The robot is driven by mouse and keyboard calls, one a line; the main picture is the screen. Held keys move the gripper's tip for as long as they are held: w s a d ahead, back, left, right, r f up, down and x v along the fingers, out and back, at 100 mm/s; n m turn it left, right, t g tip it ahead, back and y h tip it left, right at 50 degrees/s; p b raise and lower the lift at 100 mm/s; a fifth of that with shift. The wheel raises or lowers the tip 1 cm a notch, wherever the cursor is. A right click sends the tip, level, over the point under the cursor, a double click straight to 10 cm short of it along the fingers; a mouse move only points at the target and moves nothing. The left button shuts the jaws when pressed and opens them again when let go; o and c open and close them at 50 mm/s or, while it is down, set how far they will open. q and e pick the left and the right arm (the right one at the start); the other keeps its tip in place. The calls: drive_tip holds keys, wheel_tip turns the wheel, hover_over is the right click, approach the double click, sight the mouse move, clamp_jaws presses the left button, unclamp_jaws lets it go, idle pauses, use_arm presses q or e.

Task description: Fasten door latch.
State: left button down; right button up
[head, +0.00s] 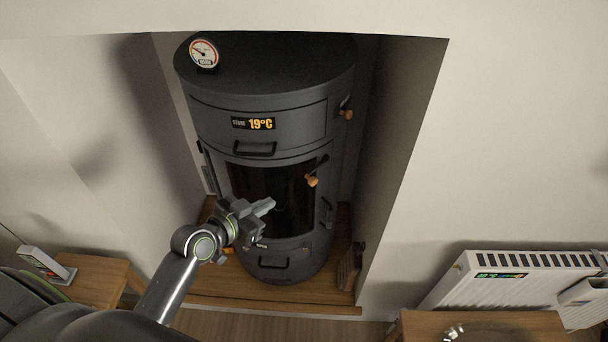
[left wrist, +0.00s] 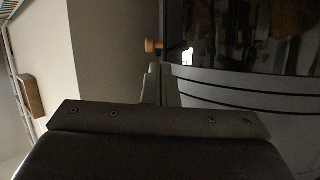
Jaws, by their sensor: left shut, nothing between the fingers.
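A dark grey cylindrical stove (head: 265,105) stands in a wall recess. Its glass door (head: 255,183) looks closed or nearly so; I cannot tell whether it is flush. The door latch (head: 313,179) is a black lever with a wooden knob, slanting down and left at the door's right edge. The knob also shows in the left wrist view (left wrist: 151,46), beyond the fingertips. My left gripper (head: 270,204) is shut and empty in front of the lower glass, pointing right, below and left of the knob. It appears apart from the latch. My right gripper is out of view.
A second wooden knob (head: 347,113) is on the stove's upper right side. Black bar handles sit on the upper drawer (head: 255,149) and lower drawer (head: 273,265). The recess wall (head: 400,150) stands close on the right. A radiator (head: 500,280) is at lower right.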

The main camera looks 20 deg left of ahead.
use_arm(q)
drive_tip(key=shift+m+h, duration=0.5)
drive_tip(key=shift+h, duration=0.2)
drive_tip(key=r, duration=0.1)
drive_tip(key=d+r, duration=0.1)
drive_tip(key=r, duration=0.3)
drive_tip(key=shift+s+d+r, duration=0.15)
drive_tip(key=shift+s+d, duration=0.1)
drive_tip(key=shift+d, duration=0.15)
drive_tip(key=f+p+x, duration=0.2)
drive_tip(key=p+x, duration=0.1)
drive_tip(key=x, duration=1)
drive_tip(key=shift+s+a+f, duration=0.2)
drive_tip(key=shift+a+f, duration=0.05)
drive_tip(key=shift+a, duration=0.15)
